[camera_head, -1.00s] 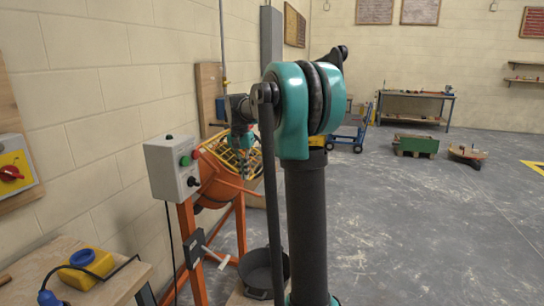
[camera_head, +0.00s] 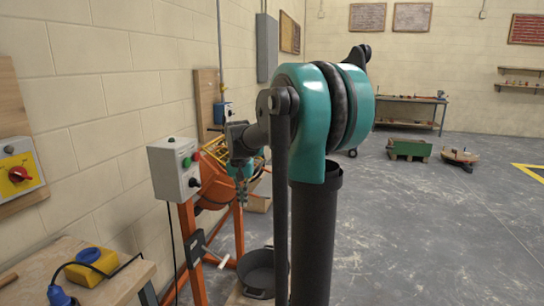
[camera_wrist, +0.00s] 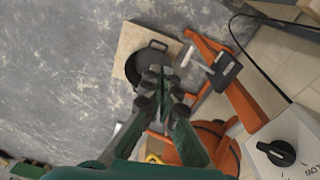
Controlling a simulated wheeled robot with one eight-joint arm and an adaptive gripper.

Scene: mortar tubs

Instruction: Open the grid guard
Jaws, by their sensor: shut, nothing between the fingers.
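The grid guard (camera_head: 216,149) is a yellow wire grille over the mouth of an orange mixer drum (camera_head: 213,187) on an orange stand. In the head view my arm and gripper hide much of it, so I cannot tell its exact tilt. A bit of yellow by the drum shows at the bottom of the wrist view (camera_wrist: 154,157), partly behind my gripper. My gripper (camera_head: 243,198) hangs fingers down in front of the drum, at its right side in the head view. In the wrist view my gripper (camera_wrist: 160,76) has its fingertips together and holds nothing. I cannot tell whether it touches the grille.
A grey control box (camera_head: 175,169) stands left of the drum. A black tub (camera_head: 257,270) sits on a board below, also in the wrist view (camera_wrist: 150,62). The floor to the right is open.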

